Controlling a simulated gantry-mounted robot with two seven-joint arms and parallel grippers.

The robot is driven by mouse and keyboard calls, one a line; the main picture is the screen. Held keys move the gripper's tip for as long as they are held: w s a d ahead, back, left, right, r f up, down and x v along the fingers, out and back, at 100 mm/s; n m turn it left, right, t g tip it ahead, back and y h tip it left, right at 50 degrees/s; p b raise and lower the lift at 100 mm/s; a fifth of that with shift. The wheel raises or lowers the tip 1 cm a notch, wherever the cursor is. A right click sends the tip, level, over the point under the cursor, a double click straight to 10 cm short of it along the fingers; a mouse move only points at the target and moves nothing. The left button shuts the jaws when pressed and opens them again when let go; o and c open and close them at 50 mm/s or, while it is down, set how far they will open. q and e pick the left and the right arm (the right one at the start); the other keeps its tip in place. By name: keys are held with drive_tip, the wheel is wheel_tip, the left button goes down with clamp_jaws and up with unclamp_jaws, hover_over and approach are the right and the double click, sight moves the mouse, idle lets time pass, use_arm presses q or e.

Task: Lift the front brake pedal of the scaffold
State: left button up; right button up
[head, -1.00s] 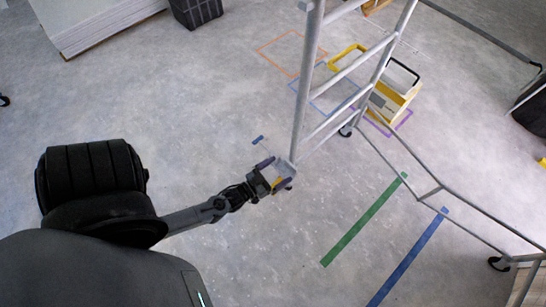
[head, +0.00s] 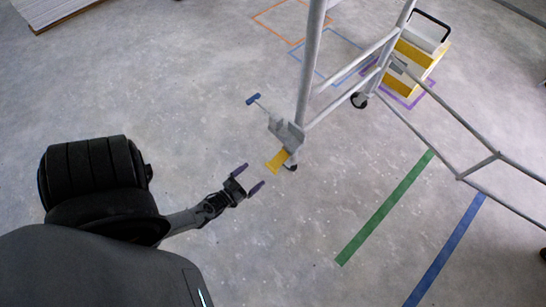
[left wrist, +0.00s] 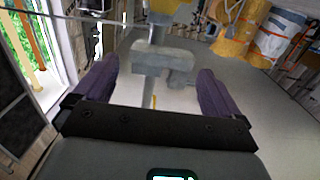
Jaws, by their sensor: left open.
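The scaffold (head: 311,70) is a pale grey tube frame on casters in the upper right of the head view. At the foot of its near post is a grey bracket (head: 287,132). The yellow brake pedal (head: 278,161) sticks out from it, down and to the left, beside a dark caster (head: 291,166). My left gripper (head: 249,178) is open and empty, its purple fingers apart, a short way left of and below the pedal, not touching it. In the left wrist view, a grey bracket-like part (left wrist: 165,62) shows beyond the open fingers. My right gripper is not in view.
A blue-ended handle (head: 253,99) sticks out left of the bracket. A yellow and white box (head: 416,58) stands behind the scaffold. Green (head: 386,207) and blue (head: 445,250) tape strips lie on the floor at right. The floor around my left gripper is clear.

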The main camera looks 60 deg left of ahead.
use_arm(q)
drive_tip(key=b, duration=0.5)
approach(270, 169)
drive_tip(key=w, duration=0.1)
drive_tip(key=b+x, duration=0.4)
drive_tip(key=x, duration=0.5)
drive_tip(key=shift+a+f, duration=0.1)
drive_tip(key=shift+a, duration=0.1)
drive_tip(key=shift+x, duration=0.9)
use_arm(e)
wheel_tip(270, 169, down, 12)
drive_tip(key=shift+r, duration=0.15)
use_arm(q)
drive_tip(key=shift+c, duration=0.2)
